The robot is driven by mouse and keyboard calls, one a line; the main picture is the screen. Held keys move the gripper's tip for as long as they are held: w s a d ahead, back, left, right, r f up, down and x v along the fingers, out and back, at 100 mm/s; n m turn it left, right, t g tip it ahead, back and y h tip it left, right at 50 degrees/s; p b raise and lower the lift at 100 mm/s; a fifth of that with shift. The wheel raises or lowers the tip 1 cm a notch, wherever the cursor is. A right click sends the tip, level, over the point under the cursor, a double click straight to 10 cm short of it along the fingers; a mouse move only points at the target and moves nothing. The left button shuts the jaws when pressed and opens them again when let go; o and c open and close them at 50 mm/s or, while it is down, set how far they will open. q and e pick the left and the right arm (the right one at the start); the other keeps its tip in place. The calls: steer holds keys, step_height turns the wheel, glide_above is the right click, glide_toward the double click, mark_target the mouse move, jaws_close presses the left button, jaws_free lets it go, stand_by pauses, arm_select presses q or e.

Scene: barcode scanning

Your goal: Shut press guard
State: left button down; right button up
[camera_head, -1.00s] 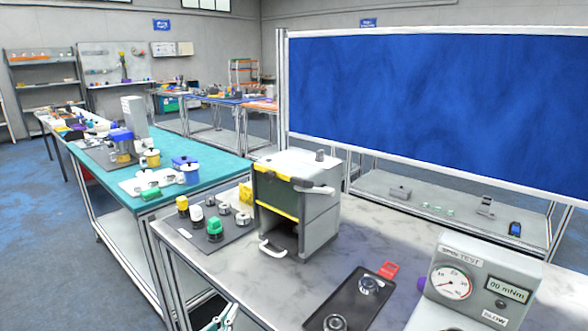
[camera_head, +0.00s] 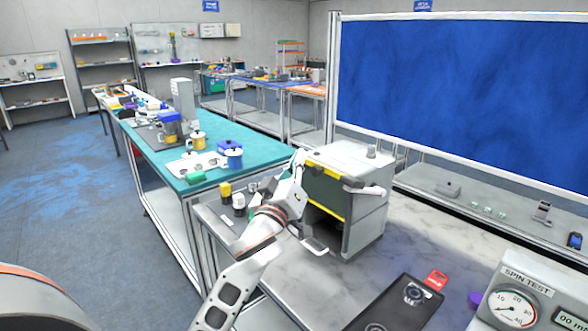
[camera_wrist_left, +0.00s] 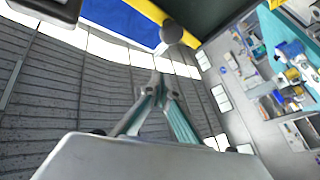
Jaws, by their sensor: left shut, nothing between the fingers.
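The press (camera_head: 362,225), a grey box, stands on the marble-topped bench. Its dark guard panel (camera_head: 326,190) with yellow edging covers the upper front; the lower front is an open dark gap. A pale handle (camera_head: 315,245) sticks out low on the front. My left gripper (camera_head: 298,160) is beside the press's left front edge, fingers pointing up, shut and empty; I cannot tell whether it touches the guard. In the left wrist view the closed fingers (camera_wrist_left: 162,88) are close to a round grey knob (camera_wrist_left: 172,33) and a yellow edge (camera_wrist_left: 150,10). My right gripper is out of view.
Small parts (camera_head: 238,202) stand left of the press, partly behind my arm. A black tray (camera_head: 400,306) and the spin tester (camera_head: 520,300) are at the front right. A teal table (camera_head: 265,152) stands behind left. Bare bench top lies right of the press.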

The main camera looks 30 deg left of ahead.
arm_select(q)
steer(key=w+f, duration=0.1)
steer(key=w+d+f, duration=0.1)
steer(key=f, duration=0.1)
steer(key=shift+w+d, duration=0.2)
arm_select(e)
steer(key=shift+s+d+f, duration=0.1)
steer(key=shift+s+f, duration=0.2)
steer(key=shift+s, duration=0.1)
arm_select(q)
steer(key=b, duration=0.8)
glide_toward(319, 187)
steer(key=w+a+f, duration=0.1)
steer(key=w+a, duration=0.2)
steer(key=w, duration=0.1)
steer(key=shift+d+f, duration=0.15)
steer(key=shift+d, duration=0.05)
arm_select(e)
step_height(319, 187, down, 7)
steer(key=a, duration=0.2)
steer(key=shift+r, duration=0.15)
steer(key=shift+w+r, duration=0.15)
